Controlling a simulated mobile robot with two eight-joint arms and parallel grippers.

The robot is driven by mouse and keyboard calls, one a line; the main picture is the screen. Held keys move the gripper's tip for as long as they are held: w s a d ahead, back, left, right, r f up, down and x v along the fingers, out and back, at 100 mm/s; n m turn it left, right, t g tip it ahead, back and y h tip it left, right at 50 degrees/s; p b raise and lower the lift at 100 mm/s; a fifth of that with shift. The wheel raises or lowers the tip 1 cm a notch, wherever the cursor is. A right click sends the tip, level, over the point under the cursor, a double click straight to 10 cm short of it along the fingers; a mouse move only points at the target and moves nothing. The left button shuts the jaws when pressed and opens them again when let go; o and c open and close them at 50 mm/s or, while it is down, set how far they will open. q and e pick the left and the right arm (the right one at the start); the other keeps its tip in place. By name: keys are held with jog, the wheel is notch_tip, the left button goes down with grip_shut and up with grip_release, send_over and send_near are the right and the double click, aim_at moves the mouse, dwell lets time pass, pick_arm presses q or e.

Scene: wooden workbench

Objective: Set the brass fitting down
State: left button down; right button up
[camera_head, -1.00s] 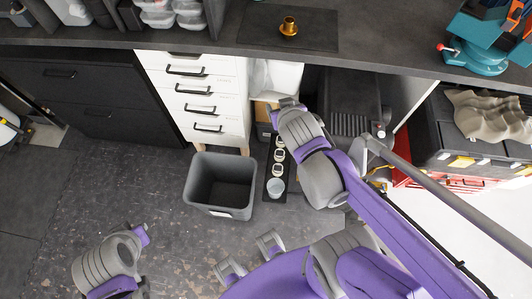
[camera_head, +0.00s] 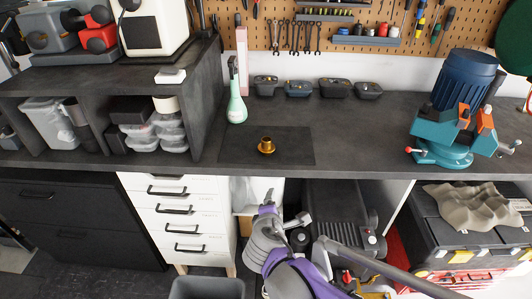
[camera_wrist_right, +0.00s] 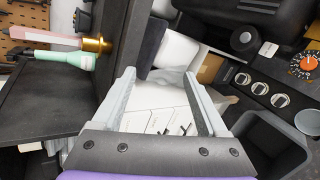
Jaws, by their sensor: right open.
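The brass fitting (camera_head: 266,146) stands upright on a dark mat (camera_head: 225,150) on the workbench top, near its front edge. It also shows at the upper left of the right wrist view (camera_wrist_right: 97,45), outside the jaws. My right gripper (camera_head: 269,197) is in front of the bench edge, below the fitting in the head view and apart from it. In the right wrist view its two fingers (camera_wrist_right: 157,80) are spread with nothing between them. My left gripper is not in view.
A green bottle (camera_head: 237,105) stands behind the mat's left part. Several small bins (camera_head: 298,88) line the back. A teal vise (camera_head: 450,140) is at the right. White drawers (camera_head: 180,215) and a grey bin (camera_head: 205,289) are below. The bench between mat and vise is clear.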

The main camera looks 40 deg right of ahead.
jog(key=w+d+r+n+t+h+b, duration=0.1)
jog(key=w+d+r+n+t+h, duration=0.15)
jog(key=w+n, duration=0.35)
jog(key=n+t+b, duration=0.1)
jog(key=n+t, duration=0.2)
jog(key=n, duration=0.7)
send_near(266, 146)
jog(key=w, duration=0.2)
jog(key=shift+h, duration=0.35)
jog(key=x, duration=0.4)
jog(key=shift+w+d+f, duration=0.15)
jog(key=shift+d+f, duration=0.15)
jog(key=shift+f, duration=0.05)
jog(key=x, duration=0.5)
jog(key=shift+d, duration=0.5)
jog(key=shift+r, duration=0.1)
grip_shut()
